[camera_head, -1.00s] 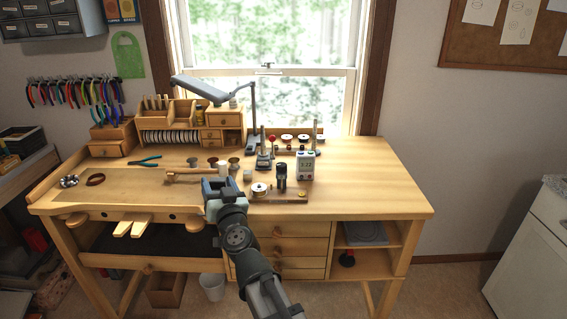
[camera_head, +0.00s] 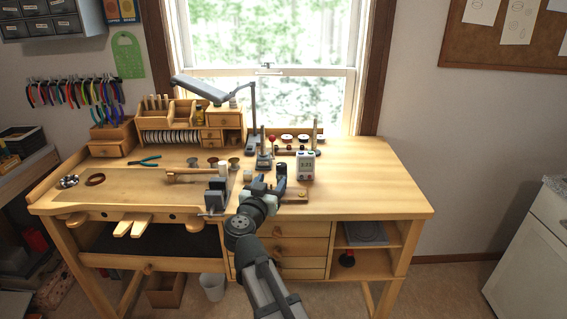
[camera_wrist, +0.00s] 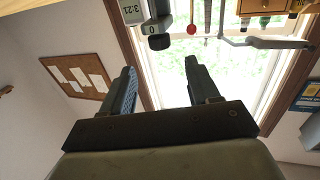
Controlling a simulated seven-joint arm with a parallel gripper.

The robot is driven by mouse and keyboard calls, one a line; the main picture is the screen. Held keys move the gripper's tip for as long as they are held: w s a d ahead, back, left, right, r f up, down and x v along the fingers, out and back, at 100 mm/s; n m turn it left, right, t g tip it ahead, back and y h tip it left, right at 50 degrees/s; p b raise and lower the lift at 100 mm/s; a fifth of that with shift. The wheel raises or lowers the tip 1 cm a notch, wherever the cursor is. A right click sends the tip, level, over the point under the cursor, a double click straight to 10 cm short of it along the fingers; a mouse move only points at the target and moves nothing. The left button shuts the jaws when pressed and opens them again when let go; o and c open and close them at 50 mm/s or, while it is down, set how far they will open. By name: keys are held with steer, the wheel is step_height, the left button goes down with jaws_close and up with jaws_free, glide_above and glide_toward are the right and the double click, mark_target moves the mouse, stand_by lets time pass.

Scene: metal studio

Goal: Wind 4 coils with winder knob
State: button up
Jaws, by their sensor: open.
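The winder has a flat wooden base (camera_head: 294,197) near the front edge of the bench, with a dark upright post (camera_head: 281,170) on it. My gripper (camera_head: 269,183) is at the winder's left part and covers much of it, including the pale disc there. In the wrist view my gripper (camera_wrist: 160,78) has its two fingers wide apart with nothing between them. A dark rounded knob-like part (camera_wrist: 159,42) lies beyond the fingertips, apart from them. I cannot tell surely whether it is the winder knob. A white box with a display (camera_head: 305,165) stands behind the winder; it also shows in the wrist view (camera_wrist: 131,12).
A grey vise-like block (camera_head: 215,200) stands left of my gripper at the bench front. Small spools (camera_head: 234,163) and a wooden tool (camera_head: 190,175) lie behind it. A lamp (camera_head: 252,115) and stands rise at the back. The bench's right side (camera_head: 375,180) is clear.

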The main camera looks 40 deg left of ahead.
mark_target(284, 163)
steer(key=x, duration=1.2)
steer(key=shift+w, duration=0.1)
steer(key=shift+c, duration=0.3)
steer(key=c, duration=0.9)
steer(key=shift+a+m+t+h, duration=0.1)
steer(key=shift+m+t+h, duration=0.2)
steer(key=shift+m+h, duration=0.15)
steer(key=m+t+h, duration=0.1)
steer(key=m+h, duration=0.1)
steer(key=h, duration=0.2)
steer(key=shift+w+m, duration=0.1)
steer(key=shift+m, duration=0.15)
steer(key=shift+d+m+t+h, duration=0.15)
steer(key=shift+d+m+h, duration=0.1)
steer(key=shift+m+h, duration=0.7)
steer(key=shift+d+m+t+h, duration=0.2)
steer(key=shift+m+h, duration=0.25)
steer(key=shift+h, duration=0.85)
steer(key=shift+d, duration=0.15)
